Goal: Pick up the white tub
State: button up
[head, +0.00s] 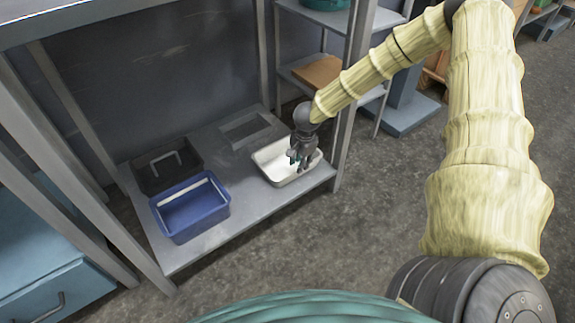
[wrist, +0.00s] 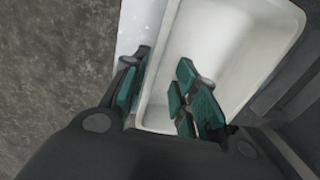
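The white tub (head: 272,164) stands on the right end of the low grey shelf (head: 232,163), near its front edge. It also shows large in the wrist view (wrist: 235,45), where its inside looks empty. My gripper (head: 298,160) is down at the tub. In the wrist view my gripper (wrist: 163,78) is open, with its teal-padded fingers on either side of one tub wall. One finger is outside the wall and the other is inside the tub. Whether either finger touches the wall cannot be told.
A blue bin (head: 190,211) and a black bin (head: 165,170) stand on the shelf's left part. A grey flat tray or recess (head: 245,130) lies behind the tub. A grey shelf post (head: 350,105) rises close to the tub's right. Open floor (head: 265,245) lies in front.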

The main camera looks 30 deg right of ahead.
notch_tip(320, 180, down, 3)
jog(key=b, duration=0.2)
jog(key=shift+a+f+b, duration=0.15)
jog(key=shift+f+b, duration=0.05)
jog(key=shift+b, duration=0.2)
jog(key=shift+w+f+b, duration=0.1)
jog(key=shift+f+b, duration=0.4)
jog(key=shift+f, duration=0.3)
jog(key=shift+r, duration=0.1)
grip_shut()
